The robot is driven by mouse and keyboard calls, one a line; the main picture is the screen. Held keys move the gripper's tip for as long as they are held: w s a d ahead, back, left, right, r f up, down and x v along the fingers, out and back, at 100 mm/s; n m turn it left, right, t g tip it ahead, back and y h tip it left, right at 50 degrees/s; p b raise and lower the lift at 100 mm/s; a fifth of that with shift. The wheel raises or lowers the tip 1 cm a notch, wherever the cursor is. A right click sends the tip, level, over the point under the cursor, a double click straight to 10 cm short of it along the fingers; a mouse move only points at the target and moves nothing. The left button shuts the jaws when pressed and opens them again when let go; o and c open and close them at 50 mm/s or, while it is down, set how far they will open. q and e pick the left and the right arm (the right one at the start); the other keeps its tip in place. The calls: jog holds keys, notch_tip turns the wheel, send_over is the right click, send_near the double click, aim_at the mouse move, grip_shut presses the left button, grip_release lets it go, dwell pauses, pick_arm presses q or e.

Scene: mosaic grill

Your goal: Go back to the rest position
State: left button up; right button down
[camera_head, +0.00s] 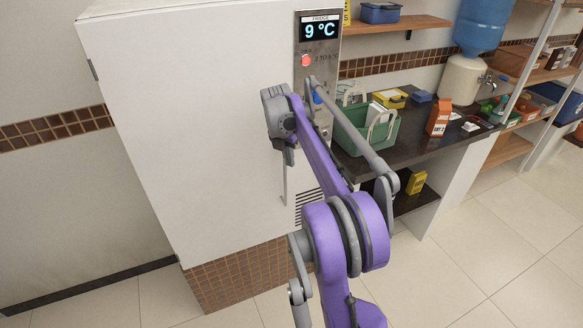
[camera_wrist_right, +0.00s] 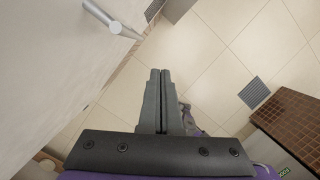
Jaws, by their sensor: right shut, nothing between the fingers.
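My right arm, purple and grey, reaches up the middle of the head view in front of the white fridge (camera_head: 170,130). Its gripper (camera_head: 290,157) is small there and partly hidden by the wrist, close to the fridge door's handle (camera_head: 284,188). In the right wrist view the two dark fingers of my right gripper (camera_wrist_right: 160,72) lie together, shut and empty, above the floor. A grey handle (camera_wrist_right: 103,17) on the white surface at upper left is apart from the fingertips. My left gripper is in neither view.
The fridge display panel (camera_head: 320,45) reads 9 °C. Right of it, a dark counter (camera_head: 425,160) carries a green basket (camera_head: 355,140), an orange carton (camera_head: 438,117) and a water dispenser (camera_head: 462,80). Shelving stands at far right. The tiled floor (camera_head: 480,260) at front right is clear.

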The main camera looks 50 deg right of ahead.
jog(key=v, duration=0.3)
jog(key=shift+s+d+r, duration=0.1)
jog(key=shift+s+r, duration=0.2)
jog(key=shift+s, duration=0.1)
jog(key=s+a+f+m+t, duration=0.1)
jog(key=s+a+f+m, duration=0.3)
jog(key=a, duration=0.7)
jog(key=s+a+r+m+t, duration=0.15)
jog(key=a+m, duration=0.35)
jog(key=a, duration=0.6)
jog(key=s+a+f+m+t+y, duration=0.2)
jog(key=s+a+f+m, duration=0.9)
jog(key=s+a, duration=0.3)
jog(key=shift+a+f+y, duration=0.3)
jog(key=shift+a+f, duration=0.05)
jog(key=shift+f, duration=0.1)
jog(key=shift+t, duration=0.25)
